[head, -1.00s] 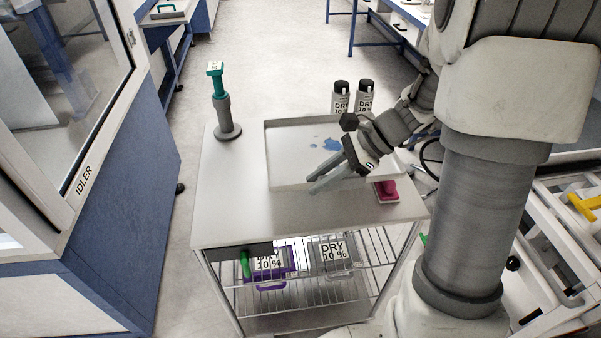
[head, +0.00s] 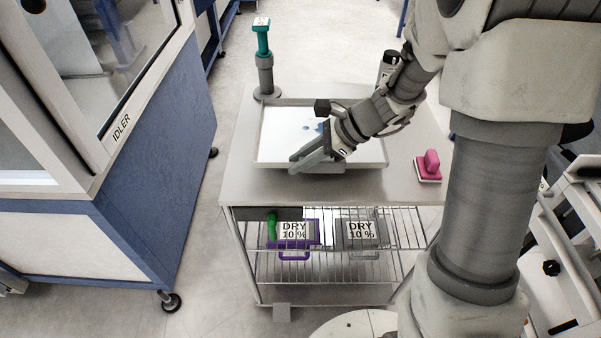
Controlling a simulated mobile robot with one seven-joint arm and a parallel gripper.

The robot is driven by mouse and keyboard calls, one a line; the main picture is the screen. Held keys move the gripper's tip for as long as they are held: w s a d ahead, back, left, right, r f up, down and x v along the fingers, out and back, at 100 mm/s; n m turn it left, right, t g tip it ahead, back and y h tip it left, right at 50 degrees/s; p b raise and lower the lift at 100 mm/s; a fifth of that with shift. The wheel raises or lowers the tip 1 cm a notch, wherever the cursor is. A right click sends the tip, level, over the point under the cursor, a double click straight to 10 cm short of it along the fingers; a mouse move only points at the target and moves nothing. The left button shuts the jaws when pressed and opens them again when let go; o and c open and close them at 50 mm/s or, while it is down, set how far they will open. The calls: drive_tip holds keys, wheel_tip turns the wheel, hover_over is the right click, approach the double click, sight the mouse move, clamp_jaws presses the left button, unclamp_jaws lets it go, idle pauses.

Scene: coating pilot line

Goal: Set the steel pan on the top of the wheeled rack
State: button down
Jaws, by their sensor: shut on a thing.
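The steel pan (head: 265,148) is a shallow, rectangular tray with a pale inside and blue smears near its middle. It appears level over the top of the wheeled rack (head: 238,178). Whether its underside touches that top or hangs just above it, I cannot tell. My gripper (head: 298,162) is shut on the pan's near wall, reaching in from the right. My wrist hides part of the pan's inside and its right side.
A teal-and-grey stand (head: 265,75) is close behind the pan's back left corner. A pink-handled block (head: 428,166) lies to the right, clear of the pan. A dark-capped bottle (head: 388,68) shows behind. Labelled bins (head: 293,232) sit on the wire shelf below. A blue cabinet (head: 160,170) stands left.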

sight(303, 171)
drive_tip(key=shift+f+b, duration=0.55)
drive_tip(key=shift+f, duration=1.4)
drive_tip(key=shift+f, duration=0.2)
drive_tip(key=c, duration=0.7)
unclamp_jaws()
drive_tip(key=shift+c, duration=0.2)
drive_tip(key=shift+r, duration=0.1)
